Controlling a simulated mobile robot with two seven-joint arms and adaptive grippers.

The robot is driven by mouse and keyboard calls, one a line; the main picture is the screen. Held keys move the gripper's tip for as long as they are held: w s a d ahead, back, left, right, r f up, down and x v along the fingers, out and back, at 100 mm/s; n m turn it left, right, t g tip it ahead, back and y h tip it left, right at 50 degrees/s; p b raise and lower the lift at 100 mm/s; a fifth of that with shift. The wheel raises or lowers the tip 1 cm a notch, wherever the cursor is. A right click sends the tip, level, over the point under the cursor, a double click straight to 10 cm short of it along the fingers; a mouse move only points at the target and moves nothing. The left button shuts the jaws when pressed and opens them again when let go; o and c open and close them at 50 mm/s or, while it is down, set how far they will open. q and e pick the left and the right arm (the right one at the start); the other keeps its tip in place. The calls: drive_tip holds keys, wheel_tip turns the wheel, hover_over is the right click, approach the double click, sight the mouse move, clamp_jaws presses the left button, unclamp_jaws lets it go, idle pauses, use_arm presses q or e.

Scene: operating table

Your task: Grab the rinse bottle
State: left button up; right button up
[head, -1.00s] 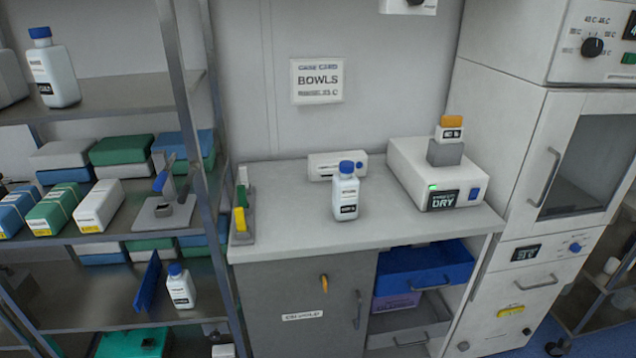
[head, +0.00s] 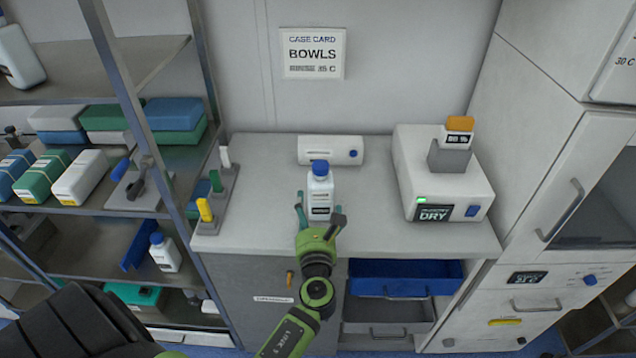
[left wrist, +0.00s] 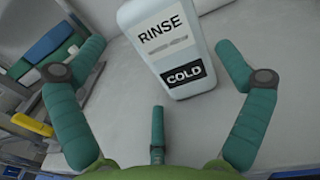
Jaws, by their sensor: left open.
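The rinse bottle (head: 320,190) is white with a blue cap and stands upright on the counter (head: 380,215). In the left wrist view the bottle (left wrist: 172,45) shows the labels RINSE and COLD, and its top is cut off. My left gripper (head: 320,212) is at the counter's front part, just in front of the bottle. Its teal fingers are spread wide to the left and right of the bottle's lower part, with nothing held. In the left wrist view a gap shows between the fingers (left wrist: 160,70) and the bottle. My right gripper is not in view.
A white dryer box (head: 440,172) stands right of the bottle, and a small white device (head: 330,150) lies behind it. A holder with coloured handles (head: 215,203) is at the counter's left edge. Other blue-capped bottles (head: 165,253) stand on the left shelves.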

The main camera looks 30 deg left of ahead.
sight(316, 201)
use_arm(q)
drive_tip(key=shift+w+a+r, duration=0.15)
drive_tip(key=shift+w+r, duration=0.05)
drive_tip(key=shift+w, duration=0.2)
drive_tip(key=shift+r, duration=0.25)
drive_tip(key=shift+w+a+r+p, duration=0.15)
drive_tip(key=shift+w+a+p, duration=0.05)
drive_tip(key=shift+w, duration=0.2)
drive_tip(key=shift+w+a+r+p, duration=0.15)
drive_tip(key=shift+w+a+p, duration=0.05)
drive_tip(key=shift+w, duration=0.2)
drive_tip(key=shift+w+a+f, duration=0.2)
drive_tip(key=shift+w+a, duration=0.2)
drive_tip(key=shift+w, duration=0.1)
drive_tip(key=shift+w+a+f, duration=0.15)
drive_tip(key=shift+w+a, duration=0.2)
drive_tip(key=shift+w, duration=0.15)
drive_tip(key=shift+w+a+f, duration=0.15)
drive_tip(key=shift+s+d+r, duration=0.2)
drive_tip(key=c, duration=1.5)
drive_tip(key=shift+w+a, duration=0.1)
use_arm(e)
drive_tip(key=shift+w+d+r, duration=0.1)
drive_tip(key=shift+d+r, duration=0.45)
